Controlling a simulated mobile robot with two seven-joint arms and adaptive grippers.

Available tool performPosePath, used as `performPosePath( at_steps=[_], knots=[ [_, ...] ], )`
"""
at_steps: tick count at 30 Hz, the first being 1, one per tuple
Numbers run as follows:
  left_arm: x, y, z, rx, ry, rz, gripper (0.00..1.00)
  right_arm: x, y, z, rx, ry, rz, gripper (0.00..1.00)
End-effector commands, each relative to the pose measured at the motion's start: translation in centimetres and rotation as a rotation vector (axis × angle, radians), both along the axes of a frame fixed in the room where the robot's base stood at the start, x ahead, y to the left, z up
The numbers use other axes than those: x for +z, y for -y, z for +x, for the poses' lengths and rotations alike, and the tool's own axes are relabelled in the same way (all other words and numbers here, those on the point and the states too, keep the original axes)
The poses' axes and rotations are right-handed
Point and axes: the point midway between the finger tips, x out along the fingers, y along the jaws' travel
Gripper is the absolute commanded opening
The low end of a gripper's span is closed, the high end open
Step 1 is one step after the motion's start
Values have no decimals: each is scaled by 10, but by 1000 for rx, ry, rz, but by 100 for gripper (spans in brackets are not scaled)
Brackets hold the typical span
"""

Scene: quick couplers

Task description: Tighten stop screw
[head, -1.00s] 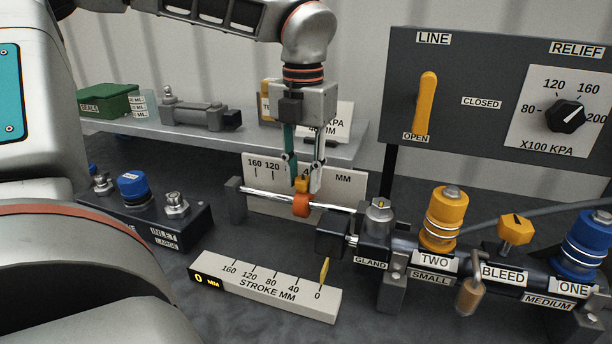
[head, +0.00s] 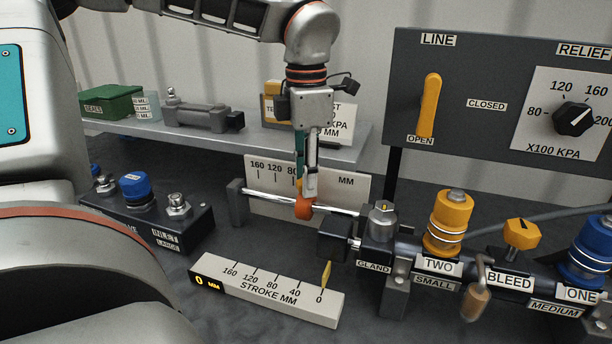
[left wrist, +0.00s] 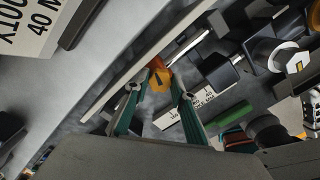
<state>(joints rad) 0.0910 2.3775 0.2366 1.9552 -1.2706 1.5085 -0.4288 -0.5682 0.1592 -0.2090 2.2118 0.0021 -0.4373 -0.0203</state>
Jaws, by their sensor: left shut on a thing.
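The orange stop collar (head: 305,209) sits on a bright horizontal rod (head: 268,198) in front of a white scale plate. Its yellow-orange stop screw is mostly hidden by my fingers in the head view. In the left wrist view the screw head (left wrist: 159,79), with a dark mark on it, lies between my fingertips. My left gripper (head: 306,192) points straight down from above and is shut on the screw. It also shows in the left wrist view (left wrist: 158,90), one finger on each side of the screw.
A stroke scale (head: 265,289) reading 0 mm lies in front of the rod. A gland block and cylinder with yellow (head: 450,225) and blue couplers stand right. A dark panel (head: 455,150) rises behind. A shelf (head: 250,140) with several items is at the back left.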

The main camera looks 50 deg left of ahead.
Motion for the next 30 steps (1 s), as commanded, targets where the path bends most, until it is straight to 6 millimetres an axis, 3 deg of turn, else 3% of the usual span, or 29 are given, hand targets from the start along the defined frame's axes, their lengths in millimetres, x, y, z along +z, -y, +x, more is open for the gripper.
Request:
performPosePath(
  at_steps=[19,20,30],
  knots=[
    [2,0,1,-52,7,1,3,-2,0,-1,0,-5,-1,0],
    [2,0,1,-52,7,1,30,-2,0,-1,0,-3,-1,0],
    [1,0,1,-41,5,1,32,1,1,2,-1,3,-1,0]
  ],
)
